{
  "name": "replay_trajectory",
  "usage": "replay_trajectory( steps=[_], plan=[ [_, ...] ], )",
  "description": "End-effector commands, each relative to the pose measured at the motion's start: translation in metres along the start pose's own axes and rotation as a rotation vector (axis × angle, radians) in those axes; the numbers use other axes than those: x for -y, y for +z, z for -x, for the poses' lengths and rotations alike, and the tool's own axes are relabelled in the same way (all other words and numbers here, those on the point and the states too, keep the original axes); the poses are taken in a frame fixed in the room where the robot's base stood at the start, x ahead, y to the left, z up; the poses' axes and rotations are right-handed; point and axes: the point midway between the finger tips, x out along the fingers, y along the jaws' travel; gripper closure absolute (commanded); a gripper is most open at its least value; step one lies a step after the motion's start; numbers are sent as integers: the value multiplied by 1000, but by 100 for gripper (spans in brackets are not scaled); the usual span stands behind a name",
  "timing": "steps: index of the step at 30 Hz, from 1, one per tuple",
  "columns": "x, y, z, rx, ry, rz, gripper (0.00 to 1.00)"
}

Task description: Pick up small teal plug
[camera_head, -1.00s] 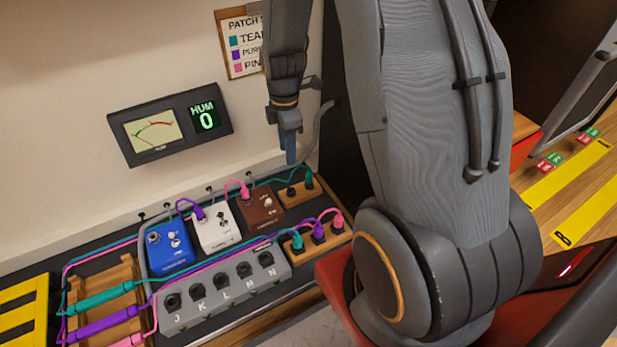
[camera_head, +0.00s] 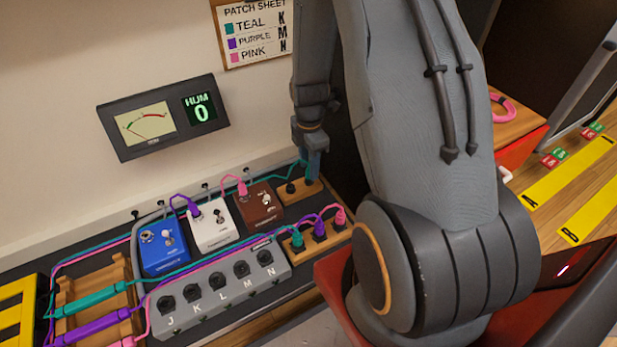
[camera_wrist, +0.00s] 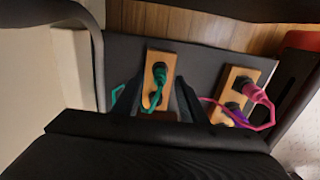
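The small teal plug (camera_wrist: 159,76) stands in a socket of the small wooden block (camera_wrist: 153,55) at the back. In the wrist view my gripper (camera_wrist: 157,98) is open, with its two dark fingers on either side of the plug's line and a visible gap to each. In the head view my gripper (camera_head: 314,168) is low over the right end of that block (camera_head: 297,194) and hides the plug there. A teal cable (camera_head: 278,175) runs left from the block along the wall.
A second wooden block (camera_head: 313,236) in front holds another teal plug (camera_head: 298,239), a purple plug (camera_head: 319,230) and a pink plug (camera_head: 340,216). Blue (camera_head: 163,248), white (camera_head: 212,226) and brown pedals (camera_head: 260,204) stand left. A grey socket box (camera_head: 218,285) lies in front of them.

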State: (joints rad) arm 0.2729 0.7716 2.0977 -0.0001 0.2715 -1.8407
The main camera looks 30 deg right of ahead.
Motion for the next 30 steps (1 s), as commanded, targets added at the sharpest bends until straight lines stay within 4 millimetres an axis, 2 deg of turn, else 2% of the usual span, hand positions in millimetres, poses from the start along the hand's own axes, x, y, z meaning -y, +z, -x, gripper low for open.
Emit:
replay_trajectory(
  steps=[1,3,11,18,26,30],
  plan=[
    [0,0,-11,-1,-3,-1,62],
    [0,0,-17,-1,-3,-1,62],
    [0,0,-17,0,-1,-1,62],
    [0,0,-17,0,-1,-1,100],
    [0,0,-16,0,-1,-1,100],
    [0,0,-4,0,1,0,100]
  ],
)
